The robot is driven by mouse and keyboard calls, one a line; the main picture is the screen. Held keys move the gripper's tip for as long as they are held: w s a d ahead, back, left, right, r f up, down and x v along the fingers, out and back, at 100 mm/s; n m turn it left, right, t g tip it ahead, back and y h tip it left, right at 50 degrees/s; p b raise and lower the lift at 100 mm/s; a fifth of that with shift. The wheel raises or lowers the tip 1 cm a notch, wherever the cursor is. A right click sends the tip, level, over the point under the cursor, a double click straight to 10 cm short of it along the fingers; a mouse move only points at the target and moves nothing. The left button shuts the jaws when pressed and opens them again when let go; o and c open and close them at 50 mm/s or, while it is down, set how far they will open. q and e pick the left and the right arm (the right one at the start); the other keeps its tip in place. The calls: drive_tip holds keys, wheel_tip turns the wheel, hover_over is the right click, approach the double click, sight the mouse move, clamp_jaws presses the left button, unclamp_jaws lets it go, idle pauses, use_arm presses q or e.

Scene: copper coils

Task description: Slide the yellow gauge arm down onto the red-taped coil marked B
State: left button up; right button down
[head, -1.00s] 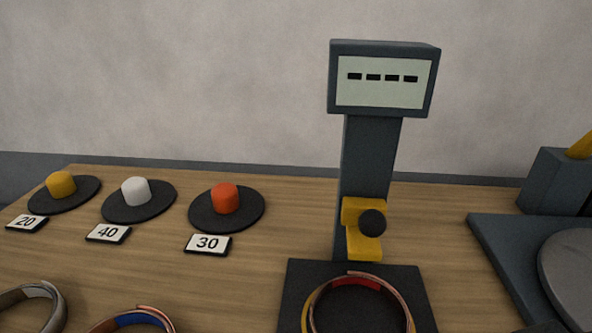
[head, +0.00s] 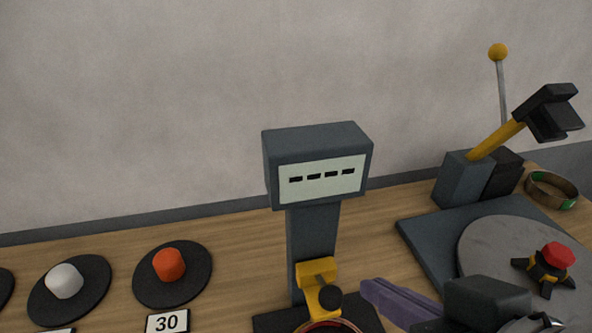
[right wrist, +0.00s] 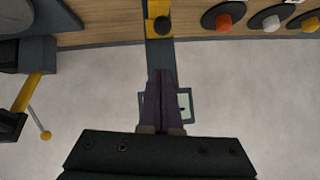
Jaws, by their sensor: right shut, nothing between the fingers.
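The gauge stand (head: 312,230) is a dark post with a screen that shows a row of dashes. Its yellow gauge arm (head: 316,269) with a black knob (head: 329,299) is low on the post. The red-taped coil (head: 322,326) is at the stand's base, mostly cut off by the bottom edge; no B mark can be read. My right gripper (head: 366,287), with purple fingers, is shut and empty, just right of the knob. In the right wrist view its fingers (right wrist: 162,74) point toward the knob (right wrist: 162,25), apart from it. My left gripper is out of view.
At right stands a machine with a grey round plate (head: 490,245), a black-and-red hub (head: 550,262) and a yellow lever arm (head: 495,140). A green-taped coil (head: 541,188) lies behind it. White (head: 64,281) and orange (head: 169,265) weights sit on black discs at left.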

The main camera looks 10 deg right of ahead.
sight(323, 288)
drive_tip(key=w+a+f+b, duration=0.1)
drive_tip(key=w+f, duration=0.3)
drive_tip(key=f, duration=0.3)
drive_tip(key=shift+w+a, duration=0.15)
drive_tip(key=shift+w, duration=0.05)
